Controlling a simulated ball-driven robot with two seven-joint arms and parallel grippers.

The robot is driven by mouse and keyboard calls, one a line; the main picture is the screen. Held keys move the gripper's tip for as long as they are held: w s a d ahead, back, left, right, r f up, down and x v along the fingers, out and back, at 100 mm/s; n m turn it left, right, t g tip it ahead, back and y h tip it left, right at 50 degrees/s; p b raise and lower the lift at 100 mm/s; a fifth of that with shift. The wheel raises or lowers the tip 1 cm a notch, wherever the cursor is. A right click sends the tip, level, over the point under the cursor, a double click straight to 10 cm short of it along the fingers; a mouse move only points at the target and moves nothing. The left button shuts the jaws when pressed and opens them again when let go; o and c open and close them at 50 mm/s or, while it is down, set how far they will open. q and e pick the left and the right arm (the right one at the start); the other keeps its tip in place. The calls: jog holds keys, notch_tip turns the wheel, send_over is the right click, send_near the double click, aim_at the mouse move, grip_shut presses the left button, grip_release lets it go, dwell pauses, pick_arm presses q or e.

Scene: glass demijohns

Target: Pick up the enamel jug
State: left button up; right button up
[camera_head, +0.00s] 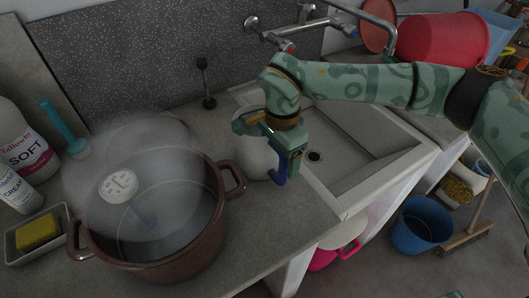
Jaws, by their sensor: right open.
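A white rounded vessel, which looks like the enamel jug (254,158), stands on the grey counter between the brown pot and the sink. My right gripper (283,176) reaches in from the right and hangs over the jug's right side, hiding part of it. It is open, with nothing seen held in it. A blue curved piece shows at the gripper's lower end; I cannot tell whether it is the jug's handle or a finger. Whether the gripper touches the jug is also unclear. My left gripper is not in view.
A large brown pot (160,268) with a dial thermometer (118,185) steams close to the jug's left. The sink (365,178) lies to the right, below wall taps (285,44). Bottles (22,140) and a sponge dish (38,233) stand far left. The counter in front of the jug is clear.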

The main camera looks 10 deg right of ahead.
grip_shut()
jog(key=shift+r, duration=0.1)
jog(key=shift+r, duration=0.15)
